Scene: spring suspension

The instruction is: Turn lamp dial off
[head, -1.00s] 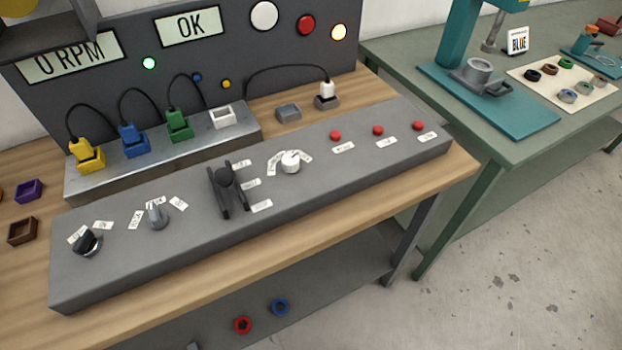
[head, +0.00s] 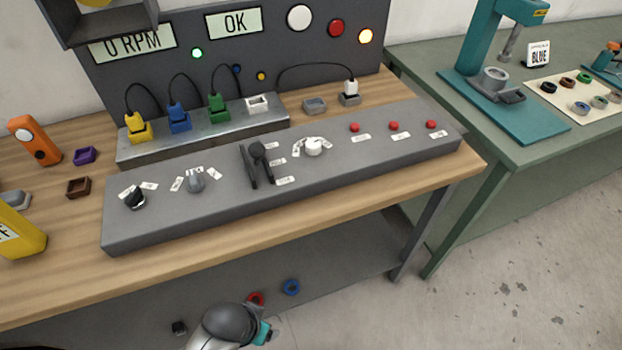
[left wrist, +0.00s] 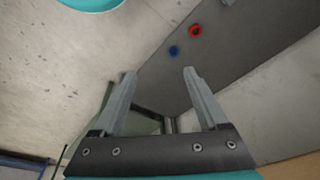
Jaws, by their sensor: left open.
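A grey control panel (head: 140,232) lies along the wooden bench. It carries a black dial (head: 134,199) at the left, a grey dial (head: 196,181), a black lever (head: 257,154) and a white dial (head: 313,146). The labels around the dials are too small to read, so I cannot tell which is the lamp dial. My left gripper (left wrist: 159,73) is open and empty in the left wrist view, with floor and the lower shelf beyond its fingers. It touches no dial. A part of my arm shows at the bottom of the head view. My right gripper is not seen.
Red buttons (head: 394,126) line the panel's right end. A yellow device (head: 18,232) stands at the left. A red ring (left wrist: 195,31) and blue ring (left wrist: 173,51) lie on the lower shelf.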

